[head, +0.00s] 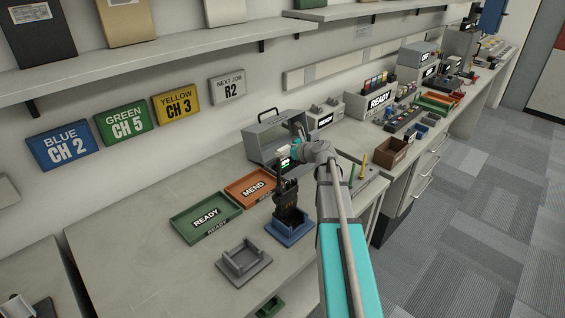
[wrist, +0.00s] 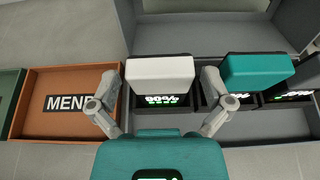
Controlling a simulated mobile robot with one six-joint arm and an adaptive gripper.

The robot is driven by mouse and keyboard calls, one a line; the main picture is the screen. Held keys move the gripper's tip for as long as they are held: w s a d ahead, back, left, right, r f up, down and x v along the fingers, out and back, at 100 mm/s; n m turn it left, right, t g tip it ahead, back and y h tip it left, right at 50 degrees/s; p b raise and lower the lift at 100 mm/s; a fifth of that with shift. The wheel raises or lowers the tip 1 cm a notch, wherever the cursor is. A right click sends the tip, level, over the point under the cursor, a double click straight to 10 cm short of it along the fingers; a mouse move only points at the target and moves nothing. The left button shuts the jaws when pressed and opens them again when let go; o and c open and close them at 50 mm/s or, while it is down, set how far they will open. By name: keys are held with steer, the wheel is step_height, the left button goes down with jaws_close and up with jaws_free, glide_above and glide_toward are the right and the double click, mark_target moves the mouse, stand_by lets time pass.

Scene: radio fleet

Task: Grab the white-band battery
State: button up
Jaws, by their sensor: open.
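A battery with a white top (wrist: 161,72) sits upright in a slot of a grey charger box (wrist: 262,122), with a lit green readout on its front. My gripper (wrist: 160,84) is open, one finger at each side of this white-topped battery. I cannot tell whether the fingers touch it. In the head view my gripper (head: 297,150) is at the front of the grey box (head: 262,140) and hides much of its inside. A teal-topped battery (wrist: 258,72) stands just right of the right finger.
An orange MEND tray (wrist: 35,130) lies left of the charger. A green READY tray (head: 190,225), a dark radio in a blue stand (head: 281,235) and a grey cradle (head: 243,277) are on the bench. Another dark battery or slot with a readout (wrist: 292,95) is at the far right.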

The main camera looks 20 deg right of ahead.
steer(key=shift+w+a+f, duration=0.1)
steer(key=shift+w, duration=0.15)
steer(key=shift+c, duration=0.3)
steer(key=c, duration=1)
